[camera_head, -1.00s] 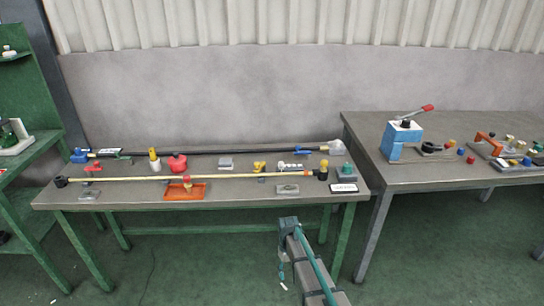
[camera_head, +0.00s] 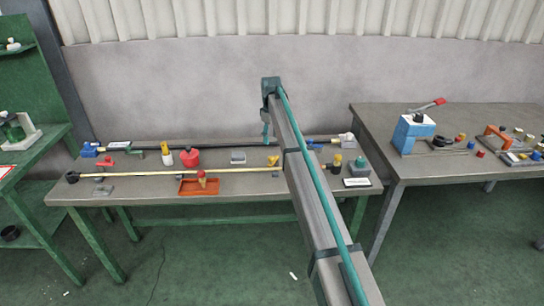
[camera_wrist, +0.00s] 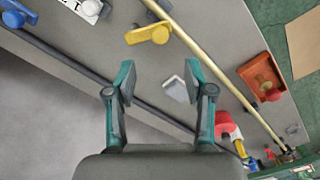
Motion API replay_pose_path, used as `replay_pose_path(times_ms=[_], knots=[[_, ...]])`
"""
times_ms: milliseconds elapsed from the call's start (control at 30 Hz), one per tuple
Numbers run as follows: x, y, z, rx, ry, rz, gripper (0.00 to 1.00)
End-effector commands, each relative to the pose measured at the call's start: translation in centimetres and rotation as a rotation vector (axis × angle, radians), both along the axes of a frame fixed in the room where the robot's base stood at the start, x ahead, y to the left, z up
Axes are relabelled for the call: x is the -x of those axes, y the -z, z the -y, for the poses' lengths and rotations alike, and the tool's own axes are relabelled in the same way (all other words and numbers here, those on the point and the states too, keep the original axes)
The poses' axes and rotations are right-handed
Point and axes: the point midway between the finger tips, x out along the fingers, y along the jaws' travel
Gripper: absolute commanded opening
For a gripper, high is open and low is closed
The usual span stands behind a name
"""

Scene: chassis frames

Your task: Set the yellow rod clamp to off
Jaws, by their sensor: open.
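A yellow lever-like piece with a round knob, likely the clamp, lies beside the yellow rod (camera_head: 130,174) in the head view (camera_head: 272,160). In the wrist view this yellow piece (camera_wrist: 148,34) is near the top, close to the rod (camera_wrist: 222,80). I cannot tell its setting. My gripper (camera_wrist: 158,80) is open and empty above the table, with the yellow piece beyond its fingertips. In the head view my gripper (camera_head: 267,128) hangs over the back of the table, and my arm hides the rod's right end.
A dark rod (camera_wrist: 75,68) runs along the table's back, beneath my gripper in the wrist view. A blue clamp (camera_wrist: 18,12) is at the wrist view's upper left. Another table (camera_head: 380,125) stands right.

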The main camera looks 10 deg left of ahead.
Motion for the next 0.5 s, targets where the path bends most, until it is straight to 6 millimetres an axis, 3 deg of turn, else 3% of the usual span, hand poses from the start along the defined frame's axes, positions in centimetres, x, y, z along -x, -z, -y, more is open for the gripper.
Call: replay_pose_path(times_ms=[500], knots=[[0.2,7.9,0.2,0.001,0.003,-0.002,0.53]])
